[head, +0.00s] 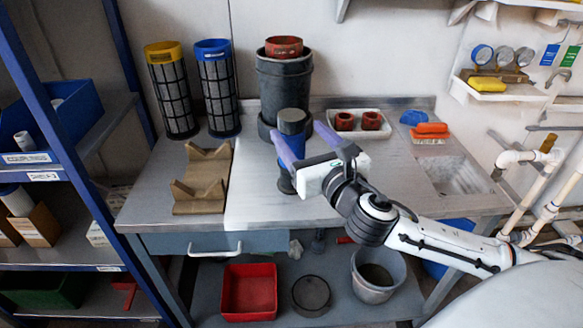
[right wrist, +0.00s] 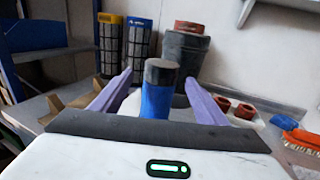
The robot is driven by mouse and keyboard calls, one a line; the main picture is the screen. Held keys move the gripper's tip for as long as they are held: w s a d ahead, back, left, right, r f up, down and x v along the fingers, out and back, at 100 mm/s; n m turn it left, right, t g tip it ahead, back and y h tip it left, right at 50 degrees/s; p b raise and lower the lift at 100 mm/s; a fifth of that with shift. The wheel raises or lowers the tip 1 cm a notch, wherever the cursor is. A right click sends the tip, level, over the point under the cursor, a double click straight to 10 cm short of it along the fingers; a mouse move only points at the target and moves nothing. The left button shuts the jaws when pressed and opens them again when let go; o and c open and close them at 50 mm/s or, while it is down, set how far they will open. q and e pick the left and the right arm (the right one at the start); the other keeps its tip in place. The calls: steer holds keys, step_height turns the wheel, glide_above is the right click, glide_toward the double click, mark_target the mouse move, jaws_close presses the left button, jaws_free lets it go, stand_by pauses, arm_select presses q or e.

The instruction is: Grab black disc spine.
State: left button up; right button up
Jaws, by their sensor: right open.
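An upright spine with a black top and a blue body (head: 292,122) stands on the workbench, with a dark foot below. It also shows in the right wrist view (right wrist: 157,100). My right gripper (head: 298,131) is open, its purple fingers pointing away toward the spine. In the right wrist view the fingers (right wrist: 159,78) stand on either side of the spine, with gaps visible on both sides. Part of the spine is hidden by a finger in the head view and by the gripper body in the wrist view. My left gripper is not in view.
A dark housing with a red cap (head: 284,90) stands just behind the spine. Two mesh cartridges, yellow-topped (head: 172,95) and blue-topped (head: 217,90), stand left of it. A tan cradle (head: 203,180) lies at left. A white tray (head: 356,133) holds red fittings; an orange brush (head: 431,128) lies right.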

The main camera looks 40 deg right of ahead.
steer(key=x, duration=0.5)
steer(key=shift+w+d, duration=0.1)
steer(key=shift+w, duration=0.2)
steer(key=shift+c, duration=0.5)
jaws_close()
steer(key=shift+r, duration=0.1)
